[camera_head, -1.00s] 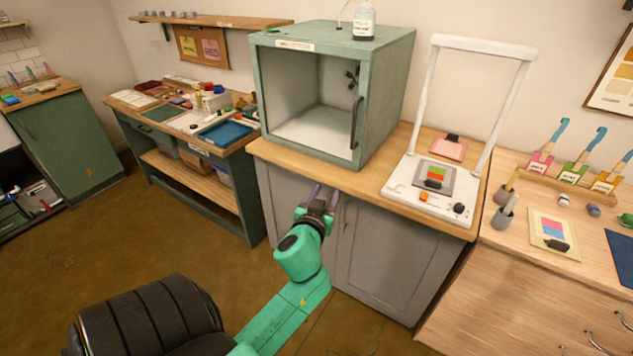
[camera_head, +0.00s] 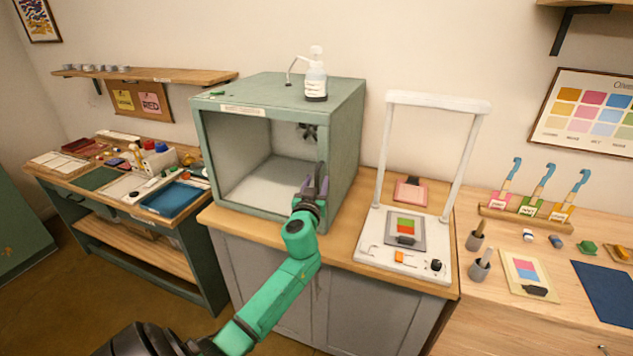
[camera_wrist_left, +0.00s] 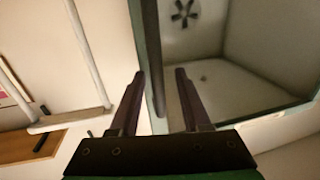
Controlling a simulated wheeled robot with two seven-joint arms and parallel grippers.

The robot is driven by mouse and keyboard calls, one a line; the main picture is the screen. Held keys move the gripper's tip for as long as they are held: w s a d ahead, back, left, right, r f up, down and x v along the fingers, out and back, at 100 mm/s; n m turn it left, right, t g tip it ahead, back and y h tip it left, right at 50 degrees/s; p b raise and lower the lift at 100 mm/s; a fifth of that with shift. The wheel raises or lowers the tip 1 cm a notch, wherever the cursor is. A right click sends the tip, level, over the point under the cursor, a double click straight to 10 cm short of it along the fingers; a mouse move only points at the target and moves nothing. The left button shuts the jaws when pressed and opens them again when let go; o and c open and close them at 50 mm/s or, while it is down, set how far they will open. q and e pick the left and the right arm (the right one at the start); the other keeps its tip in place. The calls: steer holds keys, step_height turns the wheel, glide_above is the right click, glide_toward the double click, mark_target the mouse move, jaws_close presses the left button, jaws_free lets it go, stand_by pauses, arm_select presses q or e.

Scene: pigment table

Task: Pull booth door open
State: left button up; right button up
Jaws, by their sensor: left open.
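The booth (camera_head: 344,135) is a green box on the wooden counter, with a pale interior showing through its front. A dark vertical door handle (camera_head: 323,172) is at the right edge of that front. The door looks shut; its pane is hard to make out. My left gripper (camera_head: 311,187) is open and raised at the handle, hiding its lower part. In the left wrist view, the handle (camera_wrist_left: 152,62) runs up between the two spread fingers (camera_wrist_left: 160,74), nearer the left one. Contact cannot be told. My right gripper is out of view.
A white press frame (camera_head: 372,245) stands on the counter to the right of the booth. A pump bottle (camera_head: 316,82) stands on the booth top. A side table with a blue tray (camera_head: 172,199) is at left. Grey cabinet doors (camera_head: 350,300) are below the counter.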

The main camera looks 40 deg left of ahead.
arm_select(q)
steer(key=shift+s+d+r, duration=0.15)
steer(key=shift+d, duration=0.1)
steer(key=shift+c, duration=0.4)
jaws_close()
stand_by(0.8)
